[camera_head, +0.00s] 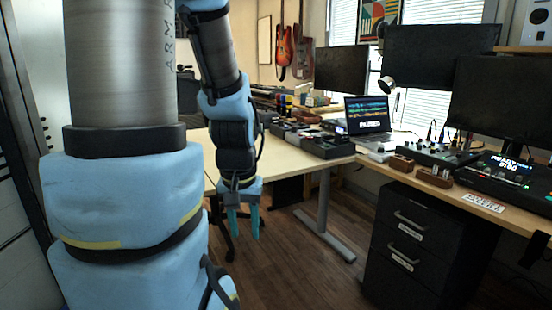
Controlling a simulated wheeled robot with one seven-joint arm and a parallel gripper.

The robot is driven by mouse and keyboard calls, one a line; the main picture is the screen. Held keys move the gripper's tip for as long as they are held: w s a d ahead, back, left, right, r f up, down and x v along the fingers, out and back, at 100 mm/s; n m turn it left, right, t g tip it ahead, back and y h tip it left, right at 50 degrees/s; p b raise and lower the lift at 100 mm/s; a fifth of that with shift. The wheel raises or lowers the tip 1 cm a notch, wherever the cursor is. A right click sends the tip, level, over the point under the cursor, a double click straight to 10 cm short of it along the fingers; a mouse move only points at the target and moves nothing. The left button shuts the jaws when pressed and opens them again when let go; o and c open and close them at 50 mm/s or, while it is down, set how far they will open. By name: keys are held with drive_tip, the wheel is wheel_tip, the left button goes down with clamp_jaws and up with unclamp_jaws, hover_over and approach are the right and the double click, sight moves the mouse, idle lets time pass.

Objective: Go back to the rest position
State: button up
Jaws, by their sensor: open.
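My gripper (243,222) hangs at the end of my blue and grey arm, left of the picture's middle. Its two teal fingers point down and stand apart with nothing between them. It is in front of the near edge of the light wooden desk (282,157), over the floor. My own arm's large near links fill the left side and hide what lies behind them.
A black drawer cabinet (412,247) stands under the right desk, which carries a laptop (367,115), monitors and audio gear (515,180). A grey desk leg (323,222) stands right of my gripper. Wooden floor (290,270) is clear in the middle.

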wheel_tip(320, 180, up, 16)
drive_tip(key=p, duration=1.4)
